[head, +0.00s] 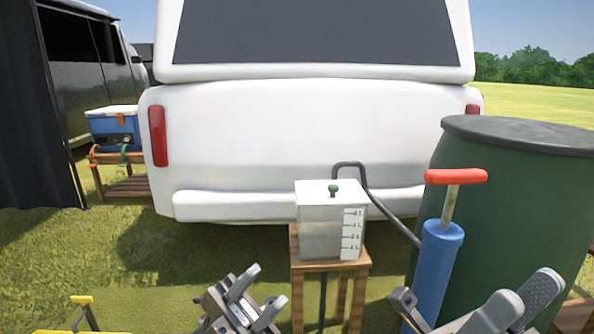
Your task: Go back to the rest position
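My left gripper (268,285) is low in the head view, left of the small wooden stand. Its two fingers are apart, with nothing between them. My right gripper (534,283) is at the lower right, in front of the green barrel and beside the blue pump. The lower parts of both grippers are cut off by the bottom edge.
A black hose (380,205) runs toward the blue pump (436,265) with a red handle. The green barrel (510,190) is at right. A white vehicle (300,130) stands behind. Yellow handle (82,299) at lower left.

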